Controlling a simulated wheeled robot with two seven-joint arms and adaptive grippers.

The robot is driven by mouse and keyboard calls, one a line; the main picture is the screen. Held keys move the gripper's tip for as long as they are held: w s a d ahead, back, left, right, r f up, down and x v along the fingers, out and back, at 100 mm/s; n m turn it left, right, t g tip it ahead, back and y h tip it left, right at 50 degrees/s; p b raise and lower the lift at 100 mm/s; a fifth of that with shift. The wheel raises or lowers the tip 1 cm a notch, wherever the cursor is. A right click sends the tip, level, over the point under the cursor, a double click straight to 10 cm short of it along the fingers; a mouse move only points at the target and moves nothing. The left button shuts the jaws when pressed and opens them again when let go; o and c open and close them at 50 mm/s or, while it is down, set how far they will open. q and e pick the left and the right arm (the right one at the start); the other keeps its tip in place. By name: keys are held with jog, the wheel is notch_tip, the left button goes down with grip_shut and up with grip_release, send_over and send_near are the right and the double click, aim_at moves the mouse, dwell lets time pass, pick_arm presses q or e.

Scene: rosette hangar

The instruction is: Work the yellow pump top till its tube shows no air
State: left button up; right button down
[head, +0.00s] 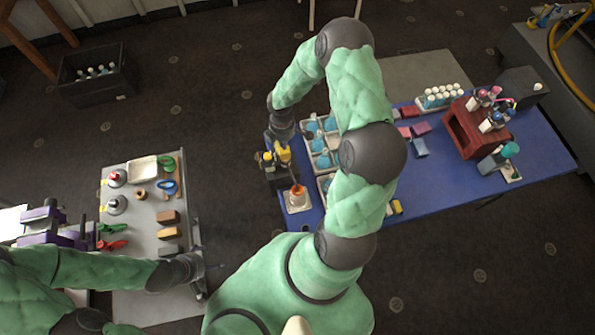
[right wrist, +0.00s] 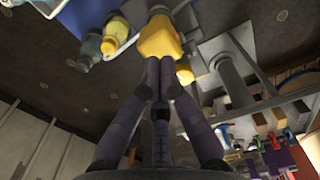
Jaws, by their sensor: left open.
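The yellow pump top (head: 283,153) is at the left end of the blue table, partly under my right arm. In the right wrist view, a yellow top (right wrist: 160,38) is right at the tips of my right gripper (right wrist: 161,78). The two fingers meet with no gap that I can see, and nothing shows between them. I cannot tell whether the tips touch the top. The tube and any air in it cannot be made out. My left gripper (head: 199,268) is small and partly unclear at the grey bench's right edge, open, far from the pump.
The blue table (head: 450,190) holds bottle trays (head: 320,150), a red rack (head: 470,132) and a white dish (head: 296,203) with an orange item. The grey bench (head: 140,240) carries tools, blocks and a tray. A black crate (head: 97,87) stands on the floor.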

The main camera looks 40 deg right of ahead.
jog(key=shift+f, duration=0.25)
jog(key=shift+f+b, duration=0.3)
jog(key=shift+b, duration=0.2)
jog(key=shift+f+b, duration=1.3)
jog(key=shift+f, duration=0.25)
jog(key=shift+r, duration=0.1)
notch_tip(320, 180, up, 10)
jog(key=p, duration=0.8)
jog(key=shift+r, duration=0.25)
dwell(1.0)
